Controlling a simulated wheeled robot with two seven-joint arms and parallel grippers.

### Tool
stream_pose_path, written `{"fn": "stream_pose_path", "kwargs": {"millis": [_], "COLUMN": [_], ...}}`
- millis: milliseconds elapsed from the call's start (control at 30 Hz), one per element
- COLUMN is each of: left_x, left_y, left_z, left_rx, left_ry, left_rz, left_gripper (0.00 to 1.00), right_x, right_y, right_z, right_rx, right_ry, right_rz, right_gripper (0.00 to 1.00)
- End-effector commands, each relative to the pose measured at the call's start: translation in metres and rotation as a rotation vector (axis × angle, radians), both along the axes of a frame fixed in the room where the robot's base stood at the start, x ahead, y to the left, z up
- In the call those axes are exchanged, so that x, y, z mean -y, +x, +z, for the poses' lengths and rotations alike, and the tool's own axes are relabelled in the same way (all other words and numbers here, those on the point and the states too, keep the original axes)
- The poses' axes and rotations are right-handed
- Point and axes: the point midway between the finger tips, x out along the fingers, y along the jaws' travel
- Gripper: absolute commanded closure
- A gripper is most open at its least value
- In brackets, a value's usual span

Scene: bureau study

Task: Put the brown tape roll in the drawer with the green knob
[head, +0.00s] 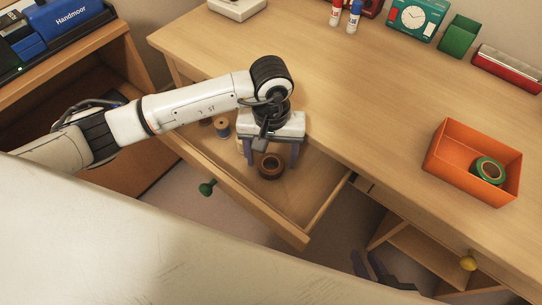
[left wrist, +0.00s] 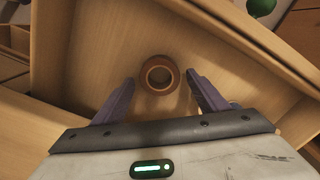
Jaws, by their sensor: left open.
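The brown tape roll (head: 271,176) lies flat inside the open drawer (head: 235,192) with the green knob (head: 207,188), close behind its front panel. It also shows in the left wrist view (left wrist: 160,91), on the drawer floor. My left gripper (head: 272,160) is over the drawer, pointing down, with its fingers open. In the left wrist view its fingertips (left wrist: 160,78) are apart on either side of the roll, with gaps to it; nothing is held. A dark shape at the lower right looks like my right gripper (head: 385,268); its jaw state is unclear.
A blue-topped spool (head: 222,129) and another small item sit at the drawer's left, partly behind my arm. An orange bin (head: 440,165) with a green tape roll (head: 489,171) stands on the desk (head: 350,110). A yellow knob (head: 468,261) is at the lower right.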

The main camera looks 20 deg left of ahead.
Motion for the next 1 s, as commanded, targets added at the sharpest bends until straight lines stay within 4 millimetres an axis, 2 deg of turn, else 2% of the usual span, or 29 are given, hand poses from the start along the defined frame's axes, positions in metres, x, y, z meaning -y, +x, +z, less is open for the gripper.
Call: {"fn": "stream_pose_path", "kwargs": {"millis": [300,500,700,1000], "left_x": [-0.001,-0.001,-0.001,-0.001], "left_y": [0.002,0.001,0.001,0.000], "left_z": [0.070,0.101,0.113,0.113], "left_rx": [0.007,0.005,0.002,0.001], "left_ry": [0.001,0.001,0.001,0.001], "left_rz": [-0.001,-0.001,0.001,0.000], "left_gripper": [0.33,0.33,0.33,0.33], "right_x": [0.000,0.000,0.000,0.000], "right_y": [-0.001,-0.001,-0.001,0.000], "right_z": [0.000,-0.001,-0.001,0.000], "right_rx": [-0.003,-0.004,-0.004,-0.002], "right_ry": [-0.001,-0.002,-0.002,-0.001], "right_rz": [0.001,0.001,0.001,0.001], "right_gripper": [0.76,0.76,0.76,0.76]}}
